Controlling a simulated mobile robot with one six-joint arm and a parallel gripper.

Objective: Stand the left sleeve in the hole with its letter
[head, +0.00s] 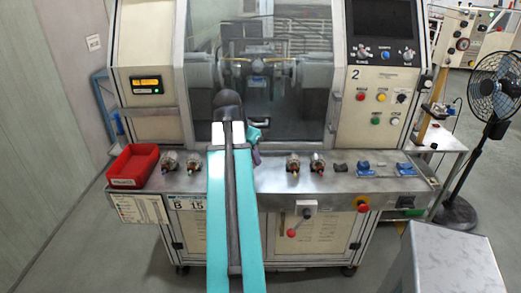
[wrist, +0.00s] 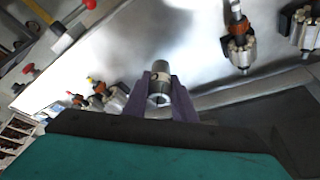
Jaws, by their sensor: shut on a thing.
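My gripper (wrist: 160,96) has purple fingers shut on a short metallic grey sleeve (wrist: 160,68). The sleeve sits between the fingertips, with its round open end toward the wrist camera and a paler band around its middle. No letter can be read on it. In the head view my gripper (head: 256,157) is over the steel ledge (head: 270,181), just right of my arm, and the sleeve cannot be made out there. I cannot make out a lettered hole in either view; my arm covers part of the ledge.
A red bin (head: 134,165) stands at the ledge's left end. Blue-topped items (head: 405,169) lie further right. The machine window (head: 290,95) is behind.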

